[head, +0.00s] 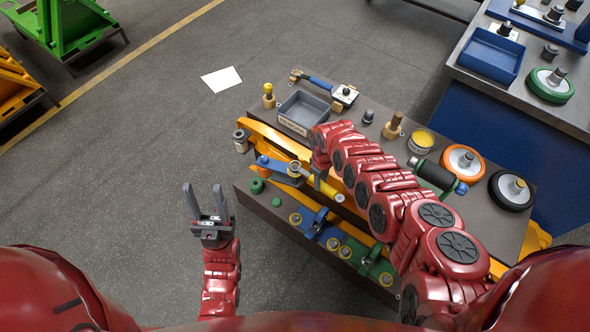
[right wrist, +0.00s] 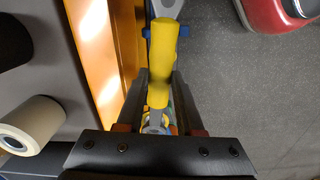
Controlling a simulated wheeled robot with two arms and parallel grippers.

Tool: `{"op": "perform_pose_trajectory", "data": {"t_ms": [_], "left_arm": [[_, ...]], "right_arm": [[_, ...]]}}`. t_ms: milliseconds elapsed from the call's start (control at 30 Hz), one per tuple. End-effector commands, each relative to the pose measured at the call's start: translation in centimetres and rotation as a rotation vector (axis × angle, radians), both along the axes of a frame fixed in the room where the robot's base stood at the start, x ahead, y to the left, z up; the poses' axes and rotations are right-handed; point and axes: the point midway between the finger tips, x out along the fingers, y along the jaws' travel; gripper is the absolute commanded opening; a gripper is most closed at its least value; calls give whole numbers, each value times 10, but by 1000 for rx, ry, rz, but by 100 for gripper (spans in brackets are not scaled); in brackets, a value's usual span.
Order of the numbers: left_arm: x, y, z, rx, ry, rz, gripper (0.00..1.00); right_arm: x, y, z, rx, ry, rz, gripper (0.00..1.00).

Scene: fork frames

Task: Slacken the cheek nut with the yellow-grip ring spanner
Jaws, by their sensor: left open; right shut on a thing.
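The yellow-grip ring spanner (head: 328,188) is in my right gripper (head: 318,178), beside the orange fork frame (head: 264,134) on the bench's near side. In the head view the spanner's far end points left, by a blue part (head: 275,165) on the frame. I cannot make out the cheek nut or tell whether the ring is around it. My left gripper (head: 207,204) is open and empty, over bare floor left of the bench.
The bench top holds a grey tray (head: 303,112), wheels (head: 463,162), a yellow-topped tin (head: 421,141) and several small parts. A lower shelf (head: 262,205) carries blue and green pieces. A blue-sided bench (head: 500,125) stands right.

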Motion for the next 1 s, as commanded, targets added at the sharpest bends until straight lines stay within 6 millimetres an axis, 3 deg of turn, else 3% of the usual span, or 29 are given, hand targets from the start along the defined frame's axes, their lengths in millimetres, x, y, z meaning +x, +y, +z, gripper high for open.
{"op": "perform_pose_trajectory", "data": {"t_ms": [1000], "left_arm": [[0,0,28,0,0,0,50]], "right_arm": [[0,0,29,0,0,0,0]]}}
